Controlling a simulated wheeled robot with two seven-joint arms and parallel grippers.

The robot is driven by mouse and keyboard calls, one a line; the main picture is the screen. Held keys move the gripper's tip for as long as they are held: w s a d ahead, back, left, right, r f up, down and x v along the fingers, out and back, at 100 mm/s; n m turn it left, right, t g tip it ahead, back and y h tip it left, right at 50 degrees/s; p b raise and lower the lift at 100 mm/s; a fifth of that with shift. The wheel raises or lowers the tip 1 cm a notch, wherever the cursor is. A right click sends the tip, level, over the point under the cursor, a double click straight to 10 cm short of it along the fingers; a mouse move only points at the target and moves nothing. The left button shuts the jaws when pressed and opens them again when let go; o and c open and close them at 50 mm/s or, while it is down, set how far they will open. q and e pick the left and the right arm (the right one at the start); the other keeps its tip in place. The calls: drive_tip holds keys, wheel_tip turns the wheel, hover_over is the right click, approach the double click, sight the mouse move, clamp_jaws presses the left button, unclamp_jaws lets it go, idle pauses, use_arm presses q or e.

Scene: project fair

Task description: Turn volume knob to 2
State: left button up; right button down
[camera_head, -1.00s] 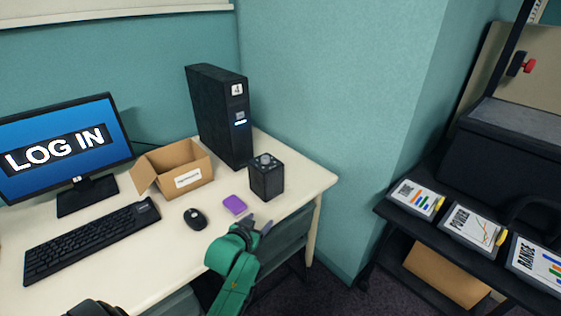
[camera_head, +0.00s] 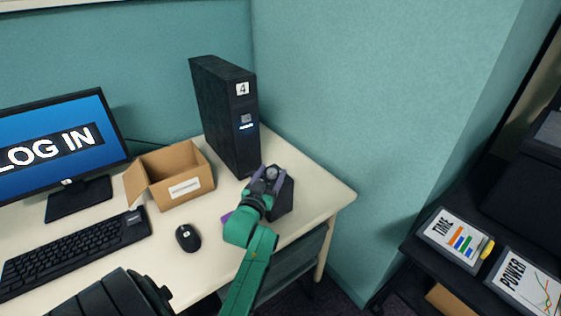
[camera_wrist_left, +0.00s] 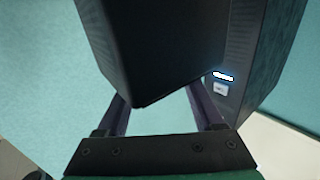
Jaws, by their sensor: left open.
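The black box speaker (camera_head: 284,200) stands near the right end of the desk, in front of the computer tower. Its round grey volume knob (camera_head: 272,172) shows on top, between my left gripper's fingers. My left gripper (camera_head: 269,176) is open at the box's top front. I cannot tell whether the fingers touch the knob or are only near it. In the left wrist view a dark box surface (camera_wrist_left: 165,45) fills the upper middle, and the open fingers (camera_wrist_left: 162,110) show below and beside it. The knob and its setting are not readable there. My right gripper is not in view.
The black tower (camera_head: 225,115) stands close behind the box. A purple item (camera_head: 227,217) is partly hidden by my arm. A mouse (camera_head: 187,237), an open cardboard box (camera_head: 180,180), a keyboard (camera_head: 75,255) and a monitor (camera_head: 60,145) are to the left.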

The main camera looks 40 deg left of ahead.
use_arm(q)
drive_tip(key=shift+w+a, duration=0.2)
drive_tip(key=shift+w, duration=0.35)
drive_tip(key=shift+s+d+r, duration=0.1)
drive_tip(key=shift+s+r, duration=0.05)
drive_tip(key=shift+s, duration=0.15)
drive_tip(key=c, duration=0.4)
clamp_jaws()
drive_tip(key=shift+r+m+h, duration=0.15)
drive_tip(key=shift+m+h, duration=0.15)
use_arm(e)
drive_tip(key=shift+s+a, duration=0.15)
